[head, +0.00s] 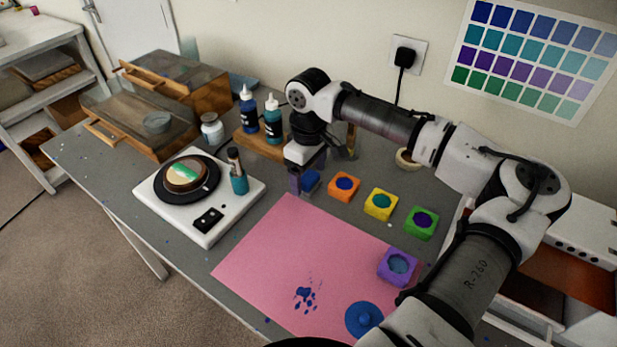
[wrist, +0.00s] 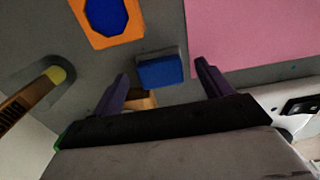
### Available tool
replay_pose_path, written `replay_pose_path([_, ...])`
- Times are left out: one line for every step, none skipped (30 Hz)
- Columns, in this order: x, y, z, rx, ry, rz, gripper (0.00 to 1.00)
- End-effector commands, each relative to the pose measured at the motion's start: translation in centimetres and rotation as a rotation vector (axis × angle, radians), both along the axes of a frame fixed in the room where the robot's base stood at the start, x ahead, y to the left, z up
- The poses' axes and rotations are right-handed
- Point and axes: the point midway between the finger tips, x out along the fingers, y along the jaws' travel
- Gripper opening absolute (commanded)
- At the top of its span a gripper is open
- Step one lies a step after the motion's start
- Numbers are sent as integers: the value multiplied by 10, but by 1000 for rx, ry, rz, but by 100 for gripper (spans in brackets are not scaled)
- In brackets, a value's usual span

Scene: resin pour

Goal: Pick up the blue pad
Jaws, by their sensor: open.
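The blue pad (wrist: 160,72) is a small block with a blue face and a greyish edge. In the wrist view it shows between my two fingertips, with a gap on each side. In the head view the blue pad (head: 311,181) lies on the grey table just behind the pink mat, partly hidden by my gripper. My gripper (head: 303,178) points down over it. In the wrist view my gripper (wrist: 161,76) is open, its purple fingers apart and touching nothing that I can see.
An orange mould (head: 343,187) stands close to the right of the pad, with yellow (head: 381,204) and green (head: 421,222) ones beyond. A white turntable base (head: 213,223) is on the left. Dye bottles (head: 273,120) stand behind.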

Motion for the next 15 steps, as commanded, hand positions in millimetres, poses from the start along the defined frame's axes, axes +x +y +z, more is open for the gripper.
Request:
replay_pose_path([-1,1,-5,0,1,1,78])
replay_pose_path([-1,1,-8,0,1,1,78])
replay_pose_path([0,0,-11,-1,1,1,78])
replay_pose_path([0,0,-13,0,0,1,78])
replay_pose_path([0,1,-14,0,0,1,78])
replay_pose_path([0,1,-15,0,0,1,78])
replay_pose_path([0,1,-16,1,-1,1,78])
replay_pose_path([0,1,-16,1,-1,1,78])
replay_pose_path([0,1,-16,1,-1,1,78])
replay_pose_path([0,1,-16,1,-1,1,78])
replay_pose_path([0,1,-16,1,-1,1,78])
replay_pose_path([0,1,-16,1,-1,1,74])
replay_pose_path([0,1,-15,1,-1,1,70])
replay_pose_path([0,1,-15,1,-1,1,66])
replay_pose_path([0,1,-15,0,0,1,61])
